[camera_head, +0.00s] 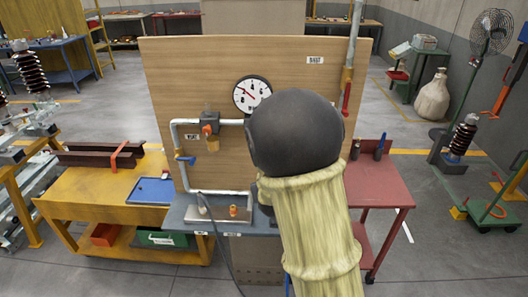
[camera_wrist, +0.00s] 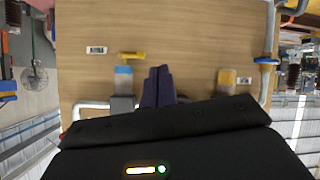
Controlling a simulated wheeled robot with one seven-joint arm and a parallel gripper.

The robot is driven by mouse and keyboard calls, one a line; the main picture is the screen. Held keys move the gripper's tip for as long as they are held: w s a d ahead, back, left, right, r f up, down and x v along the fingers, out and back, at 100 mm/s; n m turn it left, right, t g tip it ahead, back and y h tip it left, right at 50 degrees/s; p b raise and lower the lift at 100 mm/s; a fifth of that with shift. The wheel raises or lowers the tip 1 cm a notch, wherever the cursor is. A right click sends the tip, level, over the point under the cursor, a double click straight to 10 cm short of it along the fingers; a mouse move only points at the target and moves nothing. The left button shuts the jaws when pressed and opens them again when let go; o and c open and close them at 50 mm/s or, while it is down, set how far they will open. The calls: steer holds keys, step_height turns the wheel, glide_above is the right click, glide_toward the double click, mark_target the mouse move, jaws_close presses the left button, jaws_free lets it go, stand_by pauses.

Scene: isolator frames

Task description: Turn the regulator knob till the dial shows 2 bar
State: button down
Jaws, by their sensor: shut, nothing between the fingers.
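The round white dial (camera_head: 252,93) is on the upper middle of the wooden board, with a red needle pointing to the upper left; its numbers are too small to read. My gripper's dark fingers (camera_wrist: 158,86) are shut and empty in front of the board in the wrist view. They are between a light blue cylinder (camera_wrist: 123,76) and a yellow-orange fitting (camera_wrist: 227,78); I cannot tell which part is the regulator knob. In the head view my arm hides the gripper and the board's centre right. An orange-and-grey fitting (camera_head: 210,124) sits left of the dial.
The wooden board (camera_head: 180,75) carries grey piping (camera_head: 178,135) and a blue-handled valve (camera_head: 187,158); the valve also shows in the wrist view (camera_wrist: 266,61). A yellow cart (camera_head: 95,190) stands left and a red table (camera_head: 385,185) right. A red-handled pipe (camera_head: 347,85) runs along the board's right edge.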

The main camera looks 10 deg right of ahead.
steer(key=s+a+f+g+y, duration=0.1)
steer(key=s+g, duration=0.8)
steer(key=s, duration=1.3)
steer(key=shift+s+a+f+m+y, duration=0.15)
steer(key=shift+s+f+m+y, duration=0.2)
steer(key=shift+y, duration=0.35)
